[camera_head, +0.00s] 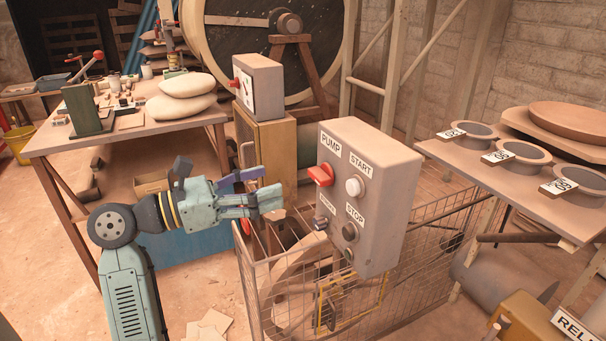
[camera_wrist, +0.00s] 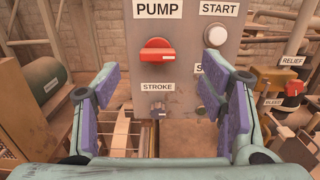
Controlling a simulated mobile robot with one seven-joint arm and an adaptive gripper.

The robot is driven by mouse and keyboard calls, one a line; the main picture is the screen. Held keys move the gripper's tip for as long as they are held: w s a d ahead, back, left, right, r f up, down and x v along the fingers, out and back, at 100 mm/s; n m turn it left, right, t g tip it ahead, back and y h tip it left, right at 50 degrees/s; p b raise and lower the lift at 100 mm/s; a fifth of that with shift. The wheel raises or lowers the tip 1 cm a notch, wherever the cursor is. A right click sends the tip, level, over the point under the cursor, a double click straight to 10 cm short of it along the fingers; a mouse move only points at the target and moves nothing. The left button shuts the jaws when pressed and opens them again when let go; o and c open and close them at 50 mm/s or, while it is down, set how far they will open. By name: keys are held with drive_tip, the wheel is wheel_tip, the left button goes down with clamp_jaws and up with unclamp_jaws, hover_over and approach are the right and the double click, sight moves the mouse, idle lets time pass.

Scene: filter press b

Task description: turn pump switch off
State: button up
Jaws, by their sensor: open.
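The pump switch (camera_head: 321,174) is a red rotary handle on a grey control box (camera_head: 385,213), under the label PUMP. In the wrist view the red handle (camera_wrist: 157,54) lies roughly level, with a white mark near its right end. My gripper (camera_head: 270,195) is left of the box in the head view, pointing toward it, apart from the switch. In the wrist view its open fingers (camera_wrist: 162,90) stand to either side, with the switch ahead between them and nothing held.
A white START button (camera_head: 354,187), a dark STOP button (camera_head: 349,231) and a STROKE knob (camera_head: 320,223) share the panel. A wire cage (camera_head: 428,262) surrounds the machinery below. A shelf with sieves (camera_head: 517,197) is at right, a cluttered table (camera_head: 150,125) at left.

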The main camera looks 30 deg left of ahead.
sight(313, 176)
drive_tip(key=p+x, duration=0.1)
drive_tip(key=x, duration=0.2)
drive_tip(key=f+p+x, duration=0.1)
drive_tip(key=x, duration=0.3)
drive_tip(key=p+x, duration=0.1)
drive_tip(key=x, duration=0.2)
drive_tip(key=shift+w+f, duration=0.2)
drive_tip(key=shift+w, duration=0.1)
drive_tip(key=shift+c, duration=0.2)
drive_tip(key=c, duration=1.1)
